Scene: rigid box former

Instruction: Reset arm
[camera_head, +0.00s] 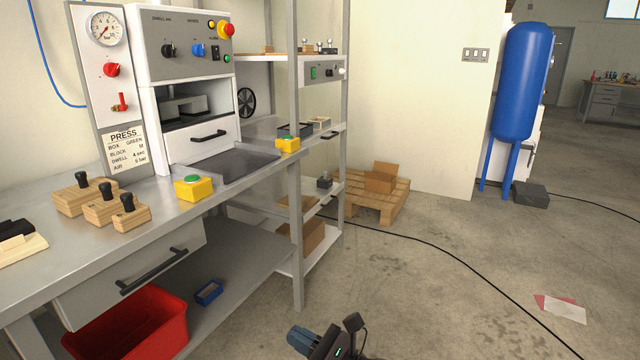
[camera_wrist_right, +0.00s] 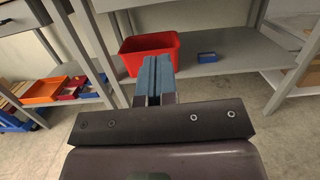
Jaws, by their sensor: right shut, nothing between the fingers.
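My right gripper (camera_head: 302,338) shows at the bottom middle of the head view, low over the floor in front of the bench. In the right wrist view its two blue-grey fingers (camera_wrist_right: 154,80) lie together with nothing between them. It is apart from the bench and from every object. Only the end of my right arm shows. My left gripper is in neither view.
The metal bench (camera_head: 150,215) with the press (camera_head: 185,85) fills the left. Wooden blocks (camera_head: 100,200) and a green-button yellow box (camera_head: 193,188) stand on it. A red bin (camera_head: 130,325) sits on the lower shelf. A black cable (camera_head: 450,255) crosses the open floor.

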